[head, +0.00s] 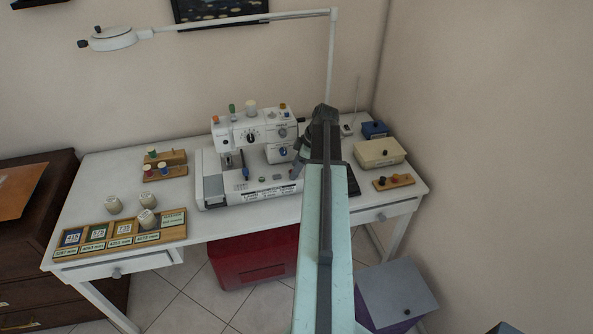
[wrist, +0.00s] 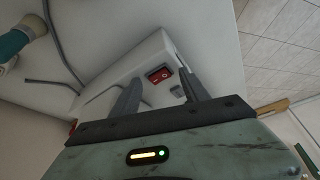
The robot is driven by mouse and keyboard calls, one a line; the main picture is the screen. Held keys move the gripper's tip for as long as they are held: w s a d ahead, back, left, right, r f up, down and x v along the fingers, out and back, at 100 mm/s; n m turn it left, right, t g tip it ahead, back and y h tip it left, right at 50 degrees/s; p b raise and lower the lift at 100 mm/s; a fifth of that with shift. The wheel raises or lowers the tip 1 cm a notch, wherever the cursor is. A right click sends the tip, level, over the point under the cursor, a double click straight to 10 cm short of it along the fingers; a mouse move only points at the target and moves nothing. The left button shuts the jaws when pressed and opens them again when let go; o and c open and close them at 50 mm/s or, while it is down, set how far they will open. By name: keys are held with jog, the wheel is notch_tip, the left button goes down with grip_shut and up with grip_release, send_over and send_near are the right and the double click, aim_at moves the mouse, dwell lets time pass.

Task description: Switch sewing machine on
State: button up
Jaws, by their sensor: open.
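The white sewing machine (head: 250,160) stands on the white table, with dials on its front and spools on top. In the head view my arm reaches across the table and my gripper (head: 303,150) is at the machine's right end, partly hidden by my own arm. In the wrist view the machine's white side (wrist: 125,72) carries a red rocker switch (wrist: 158,75). My gripper (wrist: 160,78) is open and empty, and the switch appears between its two dark fingers. I cannot tell whether a finger touches the machine. The switch is hidden in the head view.
A cream box (head: 380,152), a blue box (head: 374,130) and a small wooden board (head: 393,182) are at right. A lamp (head: 332,60) arches above.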

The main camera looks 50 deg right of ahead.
grip_shut()
jog(key=shift+w+d+g+y, duration=0.2)
jog(key=shift+g+y, duration=0.2)
jog(key=shift+g, duration=0.2)
jog(key=shift+s, duration=0.1)
grip_release()
jog(key=shift+r, duration=0.15)
jog(key=p+v, duration=0.7)
jog(key=shift+r, duration=0.3)
jog(key=shift+f, duration=0.15)
